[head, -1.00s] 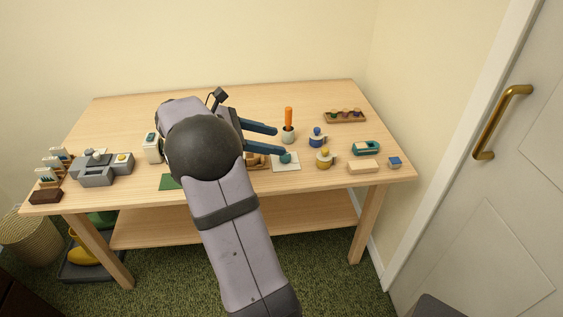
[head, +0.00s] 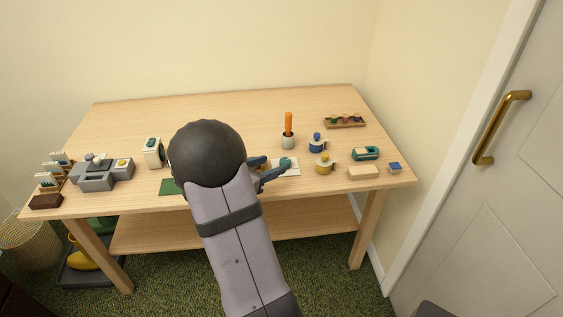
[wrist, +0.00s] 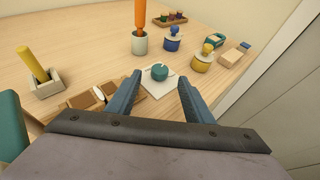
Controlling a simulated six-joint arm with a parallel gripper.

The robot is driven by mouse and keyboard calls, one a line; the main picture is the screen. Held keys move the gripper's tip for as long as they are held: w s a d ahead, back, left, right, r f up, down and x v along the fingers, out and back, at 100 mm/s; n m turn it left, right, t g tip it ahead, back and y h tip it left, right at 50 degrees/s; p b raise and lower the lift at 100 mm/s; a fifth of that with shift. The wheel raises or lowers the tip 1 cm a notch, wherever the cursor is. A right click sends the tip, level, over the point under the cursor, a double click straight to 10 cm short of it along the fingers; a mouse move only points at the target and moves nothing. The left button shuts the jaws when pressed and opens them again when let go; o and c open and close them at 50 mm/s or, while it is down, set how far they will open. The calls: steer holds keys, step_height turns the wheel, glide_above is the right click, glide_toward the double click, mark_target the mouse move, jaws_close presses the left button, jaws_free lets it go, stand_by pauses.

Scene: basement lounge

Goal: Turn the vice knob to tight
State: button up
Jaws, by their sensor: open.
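A round teal knob (wrist: 159,71) sits on a pale square plate (wrist: 158,89) near the table's front edge; no lettering can be read on it. In the head view the knob (head: 284,161) shows just right of my fingers. My gripper (wrist: 160,78) is open and empty. In the wrist view its two blue fingers point toward the plate, one on each side of the knob; I cannot tell their height above it. In the head view my gripper (head: 273,166) is partly hidden by my arm.
An orange handle (head: 288,123) stands in a pale pot (head: 288,142) behind the knob. A blue pot (head: 317,146) and a yellow pot (head: 324,169) stand to its right. A wooden block (head: 363,172) lies farther right. A grey unit (head: 96,183) stands far left.

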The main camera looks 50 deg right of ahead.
mark_target(285, 160)
steer(key=shift+x, duration=3.35)
steer(key=c, duration=1)
